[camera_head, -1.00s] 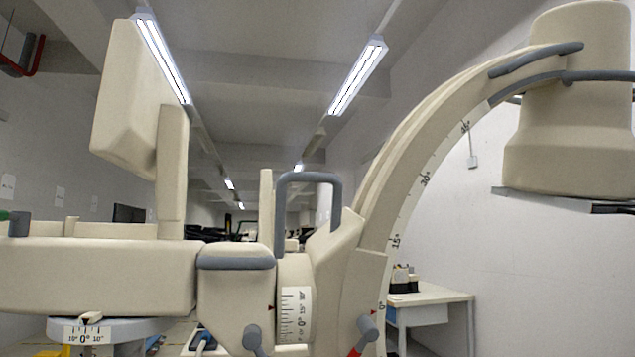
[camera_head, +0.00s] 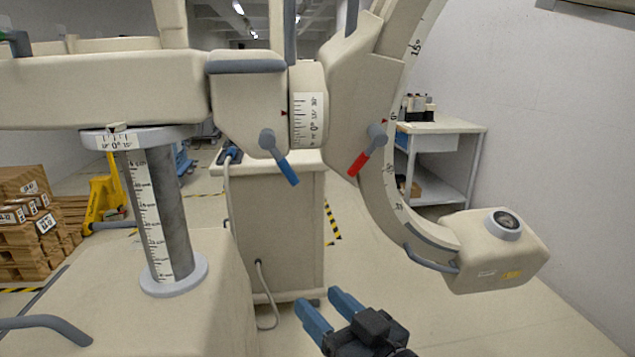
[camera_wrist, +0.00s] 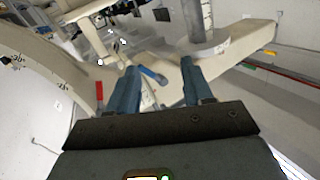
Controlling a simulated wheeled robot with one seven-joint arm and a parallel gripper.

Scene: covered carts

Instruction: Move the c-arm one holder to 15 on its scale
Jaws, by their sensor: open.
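The C-arm's cream holder (camera_head: 350,75) stands in the middle of the head view, gripping the curved arc (camera_head: 375,190). A drum (camera_head: 309,115) beside it carries a scale marked 0, 15 and 30, with a red pointer at its left near the 0 end. The arc's scale has a red pointer near 0. A blue lever (camera_head: 286,170) and a red lever (camera_head: 362,158) hang below. My gripper (camera_head: 322,302) is open and empty, low in front of the levers and apart from them. Both levers, blue (camera_wrist: 153,76) and red (camera_wrist: 99,92), show in the wrist view.
A scaled column (camera_head: 165,220) rises at left from a cream base (camera_head: 200,320). The arc's lower end unit (camera_head: 493,255) sticks out at right. A cabinet (camera_head: 295,235) stands behind the levers. A white side table (camera_head: 450,130) is behind. Floor shows around my gripper.

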